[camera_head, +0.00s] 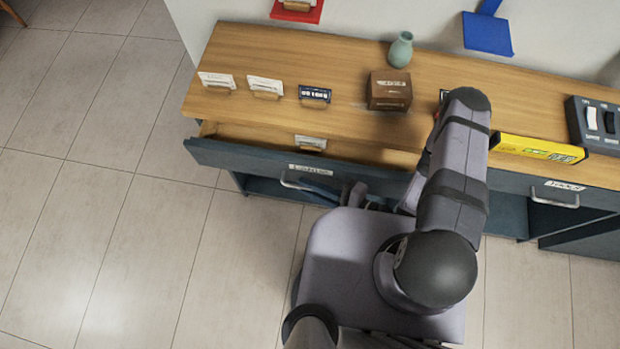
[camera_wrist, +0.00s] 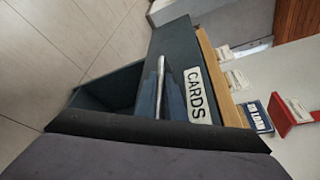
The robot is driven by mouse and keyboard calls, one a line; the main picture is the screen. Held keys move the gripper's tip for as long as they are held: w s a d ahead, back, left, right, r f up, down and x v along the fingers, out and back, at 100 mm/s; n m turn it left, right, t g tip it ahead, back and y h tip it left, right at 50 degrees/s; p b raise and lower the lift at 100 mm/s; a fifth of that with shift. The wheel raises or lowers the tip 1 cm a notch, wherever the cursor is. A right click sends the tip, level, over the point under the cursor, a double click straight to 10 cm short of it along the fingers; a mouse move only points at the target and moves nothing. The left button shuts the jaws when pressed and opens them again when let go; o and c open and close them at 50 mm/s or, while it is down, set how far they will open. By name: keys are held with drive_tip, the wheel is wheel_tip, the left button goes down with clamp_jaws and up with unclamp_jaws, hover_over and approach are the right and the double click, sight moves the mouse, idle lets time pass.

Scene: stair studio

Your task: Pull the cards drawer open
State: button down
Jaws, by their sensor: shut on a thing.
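The cards drawer (camera_head: 235,157) is under the left part of the wooden counter and stands partly open. A strip of its inside shows behind the dark blue front. Its white CARDS label also shows in the wrist view (camera_wrist: 195,96). The metal bar handle (camera_head: 297,185) is on the drawer front below the label. My gripper (camera_head: 338,192) is at the right part of this handle, partly hidden by my own arm. In the wrist view my gripper (camera_wrist: 161,92) is shut on the handle, with the bar between its fingers.
The counter holds several card stands (camera_head: 265,86), a brown box (camera_head: 389,90), a green vase (camera_head: 400,50), a yellow level (camera_head: 538,149) and a dark switch panel (camera_head: 597,122). A second drawer handle (camera_head: 554,202) is at the right. The tiled floor (camera_head: 100,220) at left is clear.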

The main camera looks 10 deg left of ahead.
drive_tip(key=s+p, duration=0.1)
drive_tip(key=s, duration=0.7)
drive_tip(key=shift+f+p, duration=0.15)
drive_tip(key=shift+p, duration=0.15)
drive_tip(key=shift+s, duration=0.1)
drive_tip(key=c, duration=2.1)
unclamp_jaws()
drive_tip(key=shift+d+r, duration=0.2)
drive_tip(key=shift+b+v, duration=1.3)
drive_tip(key=shift+v, duration=2.15)
